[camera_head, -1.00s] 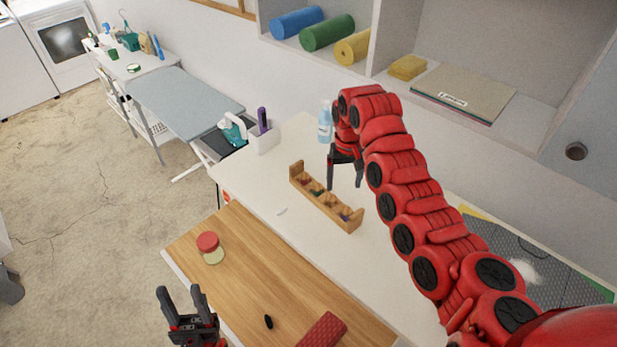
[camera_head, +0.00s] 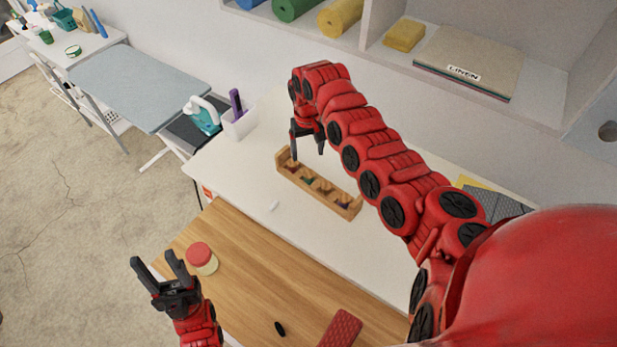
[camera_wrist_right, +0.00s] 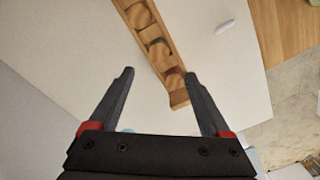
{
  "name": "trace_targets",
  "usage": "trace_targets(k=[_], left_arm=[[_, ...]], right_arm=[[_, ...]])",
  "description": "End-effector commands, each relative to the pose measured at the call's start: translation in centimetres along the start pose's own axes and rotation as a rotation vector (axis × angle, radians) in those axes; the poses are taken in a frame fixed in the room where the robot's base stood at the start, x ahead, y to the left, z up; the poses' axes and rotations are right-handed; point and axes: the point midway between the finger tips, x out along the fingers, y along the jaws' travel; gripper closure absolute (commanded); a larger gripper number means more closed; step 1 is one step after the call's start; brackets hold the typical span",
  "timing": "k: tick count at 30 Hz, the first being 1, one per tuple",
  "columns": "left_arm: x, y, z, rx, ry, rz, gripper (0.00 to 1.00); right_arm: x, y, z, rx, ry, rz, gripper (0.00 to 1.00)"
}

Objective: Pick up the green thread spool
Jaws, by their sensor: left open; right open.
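A wooden rack (camera_head: 347,211) holding several small thread spools stands on the white table. A small green spool (camera_head: 307,181) sits in it, second from the rack's left end. In the right wrist view the rack (camera_wrist_right: 179,98) runs diagonally, and a spool with a greenish edge (camera_wrist_right: 158,47) shows in a middle slot. My right gripper (camera_head: 308,154) is open and empty, pointing down above the rack's left end. In the right wrist view its fingers (camera_wrist_right: 159,74) are spread, with the rack's end seen between them. My left gripper (camera_head: 154,259) is open and empty, left of the wooden board.
A white chalk-like piece (camera_head: 273,205) lies in front of the rack. A red-lidded jar (camera_head: 201,258), a black oval item (camera_head: 280,328) and a red patterned case (camera_head: 341,328) are on the wooden board (camera_head: 245,268). A white holder (camera_head: 238,123) stands behind, left of the rack.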

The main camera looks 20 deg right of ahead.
Motion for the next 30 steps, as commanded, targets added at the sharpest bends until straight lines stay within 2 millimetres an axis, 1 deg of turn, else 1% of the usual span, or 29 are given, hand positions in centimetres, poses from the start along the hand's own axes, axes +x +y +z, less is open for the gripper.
trace_targets(k=[1, 3, 6, 11, 13, 17, 18, 20, 22, 28, 29, 30], left_arm=[[-0.8, 0.0, 0.1, 0.0, 0.0, 0.0, 0.5], [-1.4, 0.1, 0.2, 0.0, 0.0, 0.0, 0.5], [-1.8, 0.1, 0.3, 0.0, 0.0, 0.0, 0.5], [-1.9, 0.1, 0.3, 0.0, 0.0, 0.0, 0.5], [-2.0, 0.1, 0.3, 0.0, 0.0, 0.0, 0.5], [-2.6, 0.1, 0.5, 0.0, 0.0, 0.0, 0.5], [-3.2, 0.2, 0.6, 0.0, 0.0, 0.0, 0.5], [-4.1, 0.2, 0.7, 0.0, 0.0, 0.0, 0.5], [-4.3, 0.2, 0.7, 0.0, 0.0, 0.0, 0.5], [-4.0, 0.2, 0.7, 0.0, 0.0, 0.0, 0.5], [-4.0, 0.2, 0.7, 0.0, 0.0, 0.0, 0.5], [-4.0, 0.2, 0.7, 0.0, 0.0, 0.0, 0.5]], right_arm=[[1.5, 0.0, 0.1, 0.0, -0.004, 0.001, 0.19], [2.8, 0.0, 0.1, -0.001, -0.004, 0.001, 0.19], [3.8, 0.0, 0.1, -0.001, -0.001, 0.0, 0.19], [4.4, 0.0, 0.1, -0.001, -0.001, 0.0, 0.19], [5.0, 0.1, 0.3, 0.0, -0.003, 0.0, 0.19], [7.1, 0.3, 0.6, 0.0, -0.002, -0.001, 0.19], [8.1, 0.3, 0.6, -0.001, -0.001, -0.002, 0.19], [9.1, 0.2, 0.6, -0.001, -0.001, -0.001, 0.19], [9.5, 0.3, 0.6, -0.001, -0.001, -0.001, 0.19], [9.2, 0.3, 0.6, 0.0, 0.0, -0.001, 0.19], [9.2, 0.3, 0.6, 0.0, 0.0, -0.001, 0.22], [9.2, 0.3, 0.6, 0.0, 0.0, -0.001, 0.29]])
